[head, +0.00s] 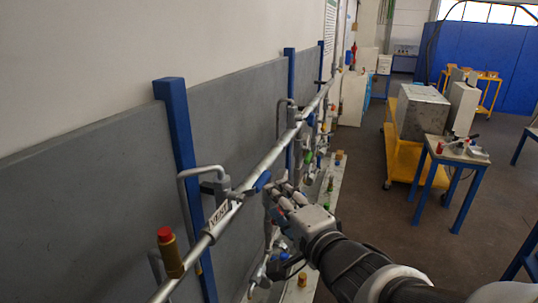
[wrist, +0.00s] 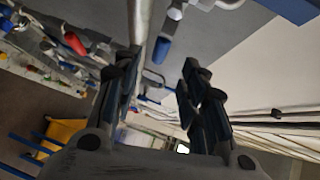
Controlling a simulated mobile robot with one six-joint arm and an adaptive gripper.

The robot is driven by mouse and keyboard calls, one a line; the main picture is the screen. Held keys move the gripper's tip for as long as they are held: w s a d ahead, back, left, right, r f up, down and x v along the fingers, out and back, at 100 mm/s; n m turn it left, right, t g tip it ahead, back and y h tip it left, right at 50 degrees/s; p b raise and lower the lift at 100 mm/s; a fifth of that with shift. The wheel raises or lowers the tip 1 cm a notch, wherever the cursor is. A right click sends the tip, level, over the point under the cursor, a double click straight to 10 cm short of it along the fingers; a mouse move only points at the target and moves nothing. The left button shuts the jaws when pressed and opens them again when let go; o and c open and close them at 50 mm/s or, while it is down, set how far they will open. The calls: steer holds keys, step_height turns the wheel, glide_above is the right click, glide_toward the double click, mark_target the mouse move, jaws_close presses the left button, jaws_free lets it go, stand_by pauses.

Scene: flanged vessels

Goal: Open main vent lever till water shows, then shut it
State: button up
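A long silver pipe (head: 252,177) runs along the wall and bears a white label (head: 221,214) with dark letters, too small to read surely. A blue lever (head: 262,181) sits on it just past the label; I take it for the main vent lever. A blue-sleeved handle also shows in the wrist view (wrist: 161,50), ahead of the fingers. My gripper (head: 279,193) is beside the pipe, close to the blue lever. In the wrist view its two fingers (wrist: 160,82) are spread, with nothing held between them. Whether a finger touches the lever is unclear. I can make out no water.
A bent grey tube (head: 187,190) rises from the pipe near the label. A brown cylinder with a red cap (head: 169,252) stands nearer. Blue posts (head: 176,140) back the pipe. A red handle (wrist: 74,43) shows in the wrist view.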

mark_target(264, 184)
steer(key=p+x, duration=0.5)
steer(key=x, duration=0.6)
steer(key=shift+w+d+r+p, duration=0.1)
steer(key=shift+d+r+p, duration=0.05)
steer(key=shift+p, duration=0.15)
steer(key=shift+c, duration=0.6)
jaws_close()
